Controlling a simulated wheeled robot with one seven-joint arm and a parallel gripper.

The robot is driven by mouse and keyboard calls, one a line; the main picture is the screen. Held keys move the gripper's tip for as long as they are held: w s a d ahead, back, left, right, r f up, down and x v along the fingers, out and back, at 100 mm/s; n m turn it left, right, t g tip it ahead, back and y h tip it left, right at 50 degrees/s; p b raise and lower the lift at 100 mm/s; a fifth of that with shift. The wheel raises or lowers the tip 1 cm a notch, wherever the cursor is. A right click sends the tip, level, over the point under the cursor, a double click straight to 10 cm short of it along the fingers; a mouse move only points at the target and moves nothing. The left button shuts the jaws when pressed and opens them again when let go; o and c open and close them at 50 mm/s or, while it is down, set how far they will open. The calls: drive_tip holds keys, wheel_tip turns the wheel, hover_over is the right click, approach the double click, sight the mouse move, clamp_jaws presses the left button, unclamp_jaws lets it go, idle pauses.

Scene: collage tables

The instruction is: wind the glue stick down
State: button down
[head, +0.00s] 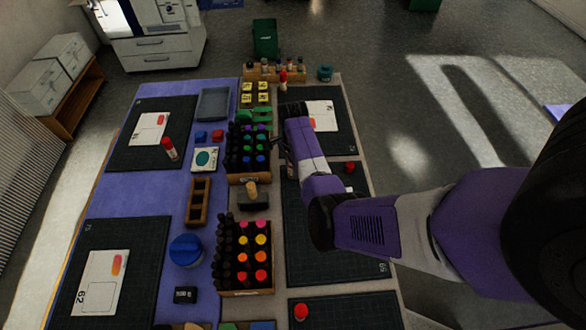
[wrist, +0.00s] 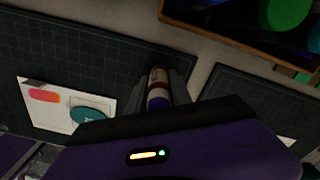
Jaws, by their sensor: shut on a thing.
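In the wrist view, my gripper (wrist: 159,92) is shut on a glue stick (wrist: 158,82). The stick has a pale body with dark red bands and a purple end facing the camera. A finger lies along each side of it, over the edge of a dark cutting mat (wrist: 120,57). How far the purple part stands out is too small to tell. In the head view, my arm's purple links reach over the right-hand table, and my gripper's fingertips cannot be made out clearly.
A card (wrist: 60,105) with orange and teal shapes lies on the mat. Wooden racks of coloured bottles (head: 246,258) fill the middle. A red-capped stick (head: 170,149) stands on the left mat. Loose red caps (head: 301,311) lie at right. The right mat (head: 315,245) is largely clear.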

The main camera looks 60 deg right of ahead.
idle(0.4)
drive_tip(key=n, duration=0.3)
drive_tip(key=shift+n, duration=0.3)
drive_tip(key=n, duration=0.3)
drive_tip(key=shift+f+n, duration=0.1)
drive_tip(key=shift+n, duration=0.2)
drive_tip(key=n, duration=0.7)
drive_tip(key=shift+w+n, duration=0.1)
drive_tip(key=shift+n, duration=0.2)
drive_tip(key=n, duration=0.3)
drive_tip(key=shift+a+n, duration=0.1)
drive_tip(key=shift+n, duration=0.2)
drive_tip(key=n, duration=0.3)
drive_tip(key=shift+a+n, duration=0.1)
drive_tip(key=shift+n, duration=0.3)
drive_tip(key=n, duration=0.3)
drive_tip(key=shift+w+n, duration=0.1)
drive_tip(key=shift+n, duration=0.2)
drive_tip(key=n, duration=0.3)
drive_tip(key=shift+n, duration=0.3)
